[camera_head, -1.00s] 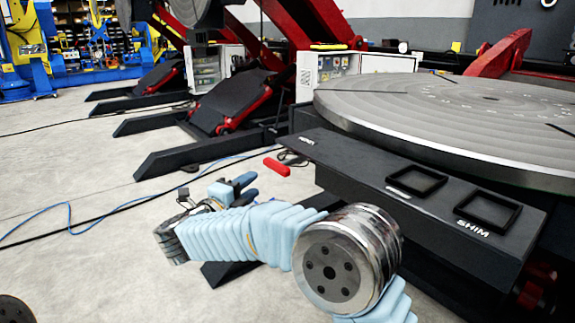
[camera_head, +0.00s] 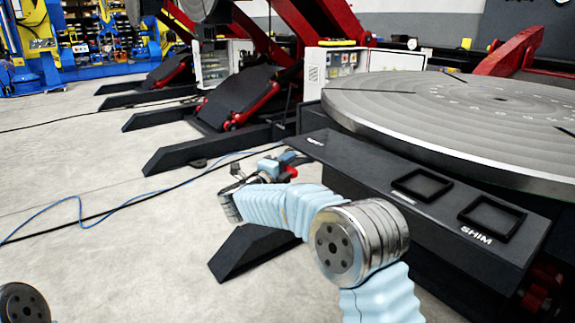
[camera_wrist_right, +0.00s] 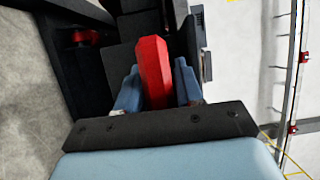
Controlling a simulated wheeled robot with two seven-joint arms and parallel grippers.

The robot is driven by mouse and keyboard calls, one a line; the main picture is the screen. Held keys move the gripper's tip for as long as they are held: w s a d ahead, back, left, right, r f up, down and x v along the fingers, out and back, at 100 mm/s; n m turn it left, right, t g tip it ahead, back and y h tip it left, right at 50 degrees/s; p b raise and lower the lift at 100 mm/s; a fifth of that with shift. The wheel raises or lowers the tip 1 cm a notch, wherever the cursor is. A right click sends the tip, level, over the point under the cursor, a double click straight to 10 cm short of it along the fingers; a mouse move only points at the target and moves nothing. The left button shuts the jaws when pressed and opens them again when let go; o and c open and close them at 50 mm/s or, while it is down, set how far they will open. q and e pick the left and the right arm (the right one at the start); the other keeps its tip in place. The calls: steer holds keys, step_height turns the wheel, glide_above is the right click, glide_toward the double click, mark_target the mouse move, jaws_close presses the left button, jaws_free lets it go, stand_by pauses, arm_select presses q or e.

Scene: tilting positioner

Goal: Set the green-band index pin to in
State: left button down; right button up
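A red handle (camera_wrist_right: 154,72) stands between the two blue fingers of my right gripper (camera_wrist_right: 158,88) in the wrist view. The fingers sit close along both sides, and I cannot tell whether they press on it. In the head view my right gripper (camera_head: 280,162) is at the near left corner of the turntable's base, and the end of the red handle (camera_head: 291,171) shows beside it. No green band is visible, so I cannot tell whether this handle belongs to the green-band pin. My left gripper is out of view.
The round grey turntable (camera_head: 450,105) is at right. A dark shelf (camera_head: 365,178) in front of it has two square frames, one labelled SHIM (camera_head: 492,216). A black foot (camera_head: 250,250) lies below my right arm. A blue cable (camera_head: 80,205) crosses open floor at left.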

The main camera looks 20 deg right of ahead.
mark_target(299, 162)
jaws_close()
steer(key=d, duration=0.2)
steer(key=w+d, duration=0.1)
steer(key=shift+w+d+b, duration=0.15)
steer(key=shift+d+b, duration=0.25)
steer(key=shift+c, duration=0.4)
jaws_free()
steer(key=shift+o, duration=0.4)
steer(key=shift+d, duration=0.1)
